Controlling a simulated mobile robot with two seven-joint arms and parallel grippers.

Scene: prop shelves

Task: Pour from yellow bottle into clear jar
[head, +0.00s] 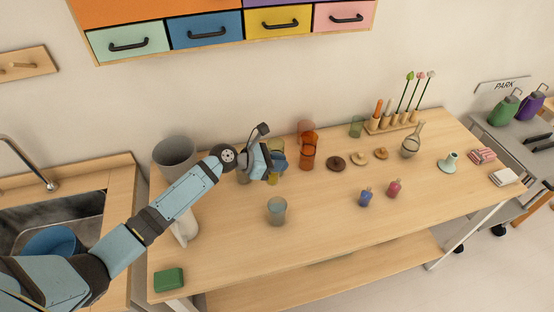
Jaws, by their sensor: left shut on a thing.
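My left gripper (268,166) reaches over the back left of the wooden table. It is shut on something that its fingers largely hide. A yellow patch (272,179) shows just under the fingers and looks like the yellow bottle; its tilt cannot be told. A clear, greyish jar (277,211) stands upright on the table, in front of the gripper and apart from it. My right gripper is not in view.
Orange glasses (307,158) stand right of the gripper, and a grey bin (175,157) stands left. A green sponge (169,279) lies front left. The table's front middle is clear.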

